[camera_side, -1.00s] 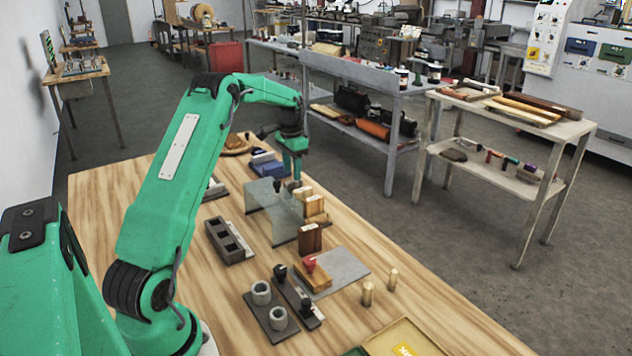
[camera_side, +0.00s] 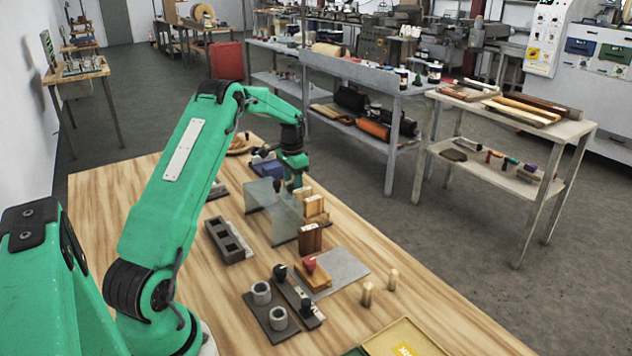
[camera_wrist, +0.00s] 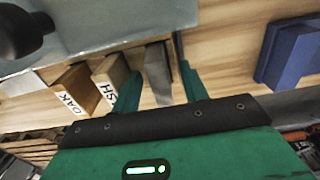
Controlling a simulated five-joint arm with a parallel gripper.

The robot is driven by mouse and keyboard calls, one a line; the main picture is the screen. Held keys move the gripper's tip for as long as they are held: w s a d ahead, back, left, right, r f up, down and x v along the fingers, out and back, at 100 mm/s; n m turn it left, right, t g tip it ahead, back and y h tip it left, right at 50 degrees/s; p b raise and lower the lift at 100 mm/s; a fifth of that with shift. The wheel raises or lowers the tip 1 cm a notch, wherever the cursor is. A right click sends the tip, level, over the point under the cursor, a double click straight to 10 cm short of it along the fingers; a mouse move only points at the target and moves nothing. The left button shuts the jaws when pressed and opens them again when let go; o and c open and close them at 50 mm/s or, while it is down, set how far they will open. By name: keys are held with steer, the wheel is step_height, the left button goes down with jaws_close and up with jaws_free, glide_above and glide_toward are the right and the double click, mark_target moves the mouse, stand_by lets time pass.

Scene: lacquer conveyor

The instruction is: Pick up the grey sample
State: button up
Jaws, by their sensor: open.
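The grey sample (camera_wrist: 157,74) is a narrow upright block in the wrist view, between the two green fingers of my gripper (camera_wrist: 160,80). A gap of wood shows between it and the right finger, and the left finger is close to its other side. The jaws are open. In the side view my gripper (camera_side: 291,182) is low at the far end of the glass guard, and the grey sample is mostly hidden there.
Wood blocks labelled OAK (camera_wrist: 72,92) and apparently ASH (camera_wrist: 108,78) stand beside the left finger. A glass guard (camera_side: 270,212) stands close to my gripper. A blue block (camera_wrist: 290,55) lies to the right in the wrist view.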

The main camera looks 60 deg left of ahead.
jaws_close()
steer(key=shift+r, duration=5.05)
